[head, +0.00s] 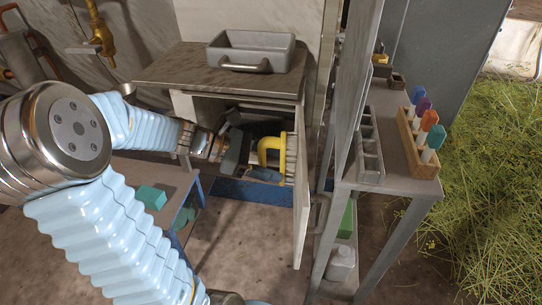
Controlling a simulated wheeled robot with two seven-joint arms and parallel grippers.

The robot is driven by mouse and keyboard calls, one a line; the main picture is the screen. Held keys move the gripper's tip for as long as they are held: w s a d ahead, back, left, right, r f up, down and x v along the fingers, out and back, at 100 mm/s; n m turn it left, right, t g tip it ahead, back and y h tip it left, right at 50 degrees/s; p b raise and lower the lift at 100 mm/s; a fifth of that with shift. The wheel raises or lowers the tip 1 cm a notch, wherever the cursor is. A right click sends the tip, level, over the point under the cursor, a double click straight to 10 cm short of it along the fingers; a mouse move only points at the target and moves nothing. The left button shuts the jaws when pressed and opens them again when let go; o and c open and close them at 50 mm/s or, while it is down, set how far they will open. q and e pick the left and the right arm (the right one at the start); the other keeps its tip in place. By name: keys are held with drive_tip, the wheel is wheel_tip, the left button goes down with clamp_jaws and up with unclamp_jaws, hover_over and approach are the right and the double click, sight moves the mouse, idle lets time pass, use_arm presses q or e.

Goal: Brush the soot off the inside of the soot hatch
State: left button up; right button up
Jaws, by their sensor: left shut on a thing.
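A cabinet with a pale door (302,190) stands in the middle, its front open. The door is swung toward me and I see it nearly edge-on; it appears to be the soot hatch, and soot on its inner face is not distinguishable. My left gripper (256,160) reaches in from the left before the dark opening. It is shut on a yellow brush (268,143) with a curved handle. The brush's pale bristles face right, close to the door's inner side; I cannot tell whether they touch. My right gripper is not in view.
A grey tray (252,40) sits on the cabinet top. At right, a metal shelf (395,160) holds a wooden rack (418,140) of coloured-handled tools; its post stands near the door. A low table (130,170) with a teal block (151,197) lies left. A blue mat (240,190) is on the floor.

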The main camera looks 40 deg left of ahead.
use_arm(q)
drive_tip(key=s+d+b, duration=0.3)
drive_tip(key=s+d, duration=0.4)
drive_tip(key=s, duration=0.3)
drive_tip(key=shift+s+d, duration=0.2)
drive_tip(key=shift+s, duration=0.15)
idle(0.8)
drive_tip(key=s+a+p, duration=0.1)
drive_tip(key=s+a, duration=0.2)
drive_tip(key=a, duration=0.2)
drive_tip(key=shift+s, duration=0.15)
idle(0.4)
drive_tip(key=shift+a, duration=0.15)
